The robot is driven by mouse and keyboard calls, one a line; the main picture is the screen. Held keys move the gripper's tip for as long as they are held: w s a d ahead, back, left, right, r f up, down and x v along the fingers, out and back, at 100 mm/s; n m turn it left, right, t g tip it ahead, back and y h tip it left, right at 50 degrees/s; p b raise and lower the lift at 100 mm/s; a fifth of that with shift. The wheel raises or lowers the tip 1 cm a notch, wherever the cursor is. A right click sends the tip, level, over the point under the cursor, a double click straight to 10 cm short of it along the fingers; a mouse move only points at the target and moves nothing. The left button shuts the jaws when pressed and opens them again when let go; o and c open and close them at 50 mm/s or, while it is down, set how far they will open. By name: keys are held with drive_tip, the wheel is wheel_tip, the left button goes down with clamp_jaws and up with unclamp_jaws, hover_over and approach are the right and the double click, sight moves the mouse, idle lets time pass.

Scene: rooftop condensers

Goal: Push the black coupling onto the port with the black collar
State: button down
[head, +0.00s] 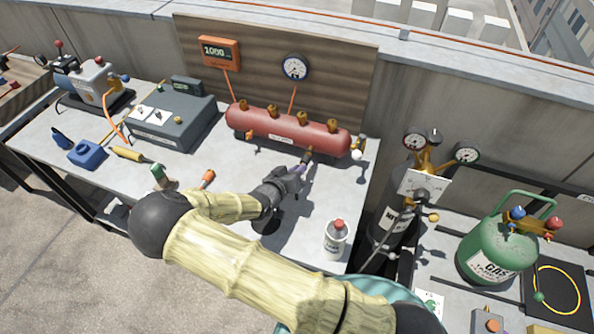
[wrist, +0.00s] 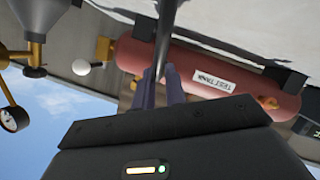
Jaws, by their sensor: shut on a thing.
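The red tank (head: 285,129) lies along the back of the bench, with several brass ports along its top. My gripper (head: 300,168) is at the tank's front right, its fingers pointing at the tank. It is shut on a dark, narrow piece, which I take as the black coupling (head: 307,157). In the wrist view the fingers (wrist: 170,88) close around a grey-black length that runs up past the tank (wrist: 250,85). I cannot tell which port bears the black collar, or whether the coupling touches a port.
A green-topped piece (head: 158,173) and an orange-topped piece (head: 208,177) stand at the front of the bench. A white can (head: 336,240) stands right of my gripper. A grey box (head: 167,122) is at left. A gas cylinder (head: 392,215) stands beyond the bench's right edge.

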drive_tip(key=shift+w+d, duration=0.1)
drive_tip(key=shift+w, duration=0.1)
idle(0.5)
drive_tip(key=c, duration=1.4)
unclamp_jaws()
drive_tip(key=shift+w, duration=0.1)
drive_tip(key=shift+o, duration=0.2)
drive_tip(key=shift+s+a+p, duration=0.25)
drive_tip(key=shift+s+a, duration=0.2)
drive_tip(key=shift+s, duration=0.75)
drive_tip(key=shift+s+a+p, duration=0.3)
drive_tip(key=shift+s+a, duration=0.1)
drive_tip(key=shift+s, duration=0.8)
drive_tip(key=shift+s+a+p, duration=0.25)
drive_tip(key=shift+s+a, duration=0.2)
drive_tip(key=shift+s, duration=0.75)
